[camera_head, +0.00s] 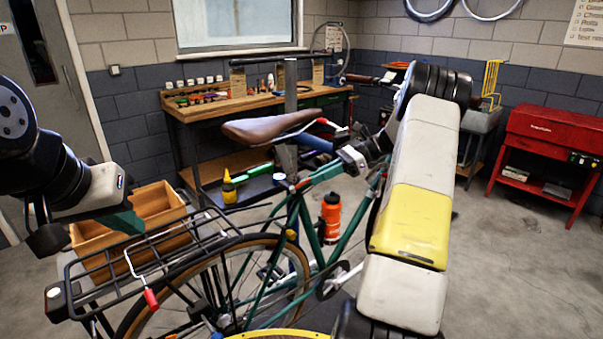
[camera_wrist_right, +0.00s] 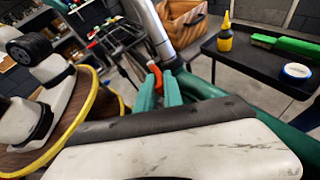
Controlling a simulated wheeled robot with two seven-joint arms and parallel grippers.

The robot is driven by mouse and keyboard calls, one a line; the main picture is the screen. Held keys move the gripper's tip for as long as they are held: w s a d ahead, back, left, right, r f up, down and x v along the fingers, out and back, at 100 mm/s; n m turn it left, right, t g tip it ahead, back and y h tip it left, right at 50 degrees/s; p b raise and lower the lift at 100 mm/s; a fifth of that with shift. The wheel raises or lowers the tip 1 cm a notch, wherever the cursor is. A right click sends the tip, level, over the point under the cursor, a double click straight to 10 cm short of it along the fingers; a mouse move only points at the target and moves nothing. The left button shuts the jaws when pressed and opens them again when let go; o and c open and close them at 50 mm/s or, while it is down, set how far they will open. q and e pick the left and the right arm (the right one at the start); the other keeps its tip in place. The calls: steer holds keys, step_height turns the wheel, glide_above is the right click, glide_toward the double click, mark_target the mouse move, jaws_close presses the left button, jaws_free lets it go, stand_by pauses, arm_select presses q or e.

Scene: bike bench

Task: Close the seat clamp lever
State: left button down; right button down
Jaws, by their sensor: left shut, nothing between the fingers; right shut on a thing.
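The green bike stands in the middle of the head view, with its brown saddle (camera_head: 265,127) on a silver seat post, which also shows in the right wrist view (camera_wrist_right: 158,28). The red seat clamp lever (camera_wrist_right: 155,76) shows at the foot of the post. My right gripper (camera_wrist_right: 160,88) has its green fingers on either side of the lever, shut on it. In the head view my right gripper (camera_head: 318,174) is by the seat clamp, with the lever mostly hidden. My left gripper (camera_head: 128,222) is shut and empty, above the rear rack.
An orange bottle (camera_head: 331,215) is on the frame. A workbench (camera_head: 250,98) and red cabinet (camera_head: 548,135) stand behind; floor at right is clear.

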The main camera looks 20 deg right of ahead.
steer(key=shift+w, duration=0.15)
steer(key=c, duration=1.5)
jaws_free()
steer(key=v, duration=0.7)
steer(key=shift+d+r, duration=0.2)
steer(key=shift+d, duration=0.15)
